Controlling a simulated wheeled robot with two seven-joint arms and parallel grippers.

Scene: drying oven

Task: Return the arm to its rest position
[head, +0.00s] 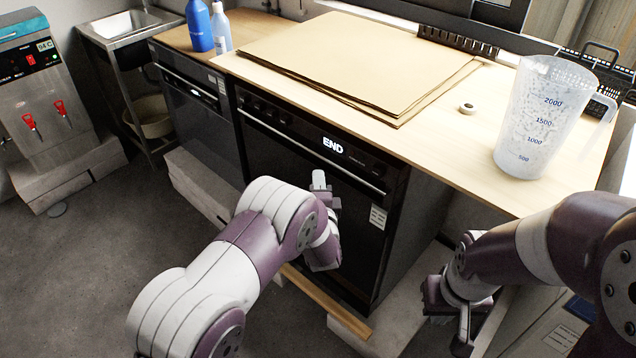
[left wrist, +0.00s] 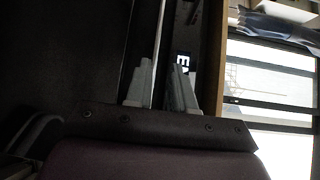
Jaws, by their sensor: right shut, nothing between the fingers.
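The drying oven (head: 300,160) is black with a lit END display and a silver handle bar (head: 300,150) along its front top. Its door looks shut. My left gripper (head: 320,183) is at the oven front, close to the handle. In the left wrist view its two grey fingers (left wrist: 162,88) stand apart, with the handle line (left wrist: 158,35) showing between them; I cannot tell whether they touch it. The display (left wrist: 182,64) shows beyond the right finger. My right gripper (head: 461,335) hangs low at the right, below the counter, shut and empty.
The wooden counter (head: 455,130) holds brown sheets (head: 345,55), a measuring jug (head: 540,115), a small white ring (head: 467,107) and blue bottles (head: 199,25). A second dark appliance (head: 195,110) stands left of the oven. Open floor (head: 80,270) lies at the left.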

